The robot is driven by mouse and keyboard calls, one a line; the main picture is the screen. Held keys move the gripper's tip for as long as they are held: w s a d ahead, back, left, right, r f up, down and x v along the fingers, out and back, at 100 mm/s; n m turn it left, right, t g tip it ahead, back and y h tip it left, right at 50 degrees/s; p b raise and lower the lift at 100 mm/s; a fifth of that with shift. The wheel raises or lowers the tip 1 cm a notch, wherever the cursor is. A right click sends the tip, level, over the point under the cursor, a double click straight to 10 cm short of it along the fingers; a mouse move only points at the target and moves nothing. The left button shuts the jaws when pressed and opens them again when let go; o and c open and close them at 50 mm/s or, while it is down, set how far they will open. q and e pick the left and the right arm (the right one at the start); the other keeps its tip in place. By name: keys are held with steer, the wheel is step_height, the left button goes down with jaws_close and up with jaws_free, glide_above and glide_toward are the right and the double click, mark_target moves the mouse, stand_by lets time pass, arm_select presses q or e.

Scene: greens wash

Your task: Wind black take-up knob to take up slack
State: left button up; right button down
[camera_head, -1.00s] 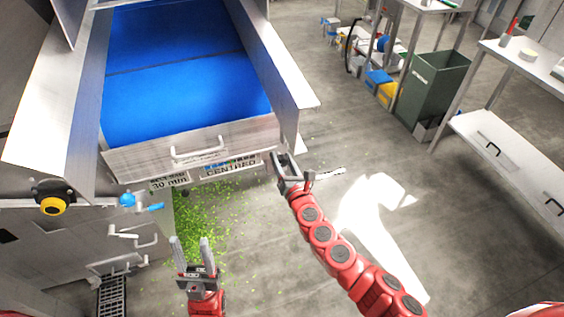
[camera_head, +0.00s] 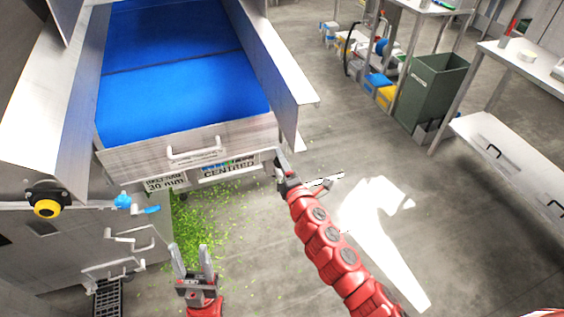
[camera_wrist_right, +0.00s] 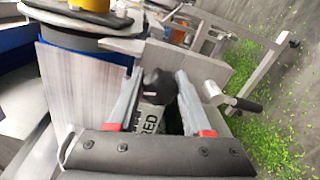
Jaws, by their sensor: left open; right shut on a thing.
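The black take-up knob (camera_wrist_right: 156,86) shows in the right wrist view between the two grey fingers of my right gripper (camera_wrist_right: 155,82). The gripper is shut on it. In the head view my right gripper (camera_head: 283,168) is at the right front corner of the blue-belted conveyor (camera_head: 185,95), and the knob is hidden there. A label (camera_head: 230,168) and a "30 mm" plate (camera_head: 165,184) sit on the conveyor's front end. My left gripper (camera_head: 191,256) is open and empty, low in the head view, over the floor.
Green scraps (camera_head: 205,215) litter the floor below the conveyor end. A yellow-and-black button (camera_head: 46,208) and a blue valve handle (camera_head: 124,201) are on the left. A green bin (camera_head: 432,88) and a white bench (camera_head: 515,160) stand at the right. Floor between is clear.

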steer(key=m, duration=0.5)
steer(key=shift+f+m, duration=0.2)
steer(key=shift+m, duration=0.2)
steer(key=m, duration=0.6)
steer(key=shift+f+m, duration=0.1)
steer(key=shift+m, duration=0.2)
steer(key=shift+c, duration=1.6)
jaws_free()
steer(key=shift+s, duration=0.15)
steer(key=b+v, duration=0.1)
steer(key=v, duration=1.6)
steer(key=shift+s, duration=0.1)
steer(key=shift+c, duration=0.2)
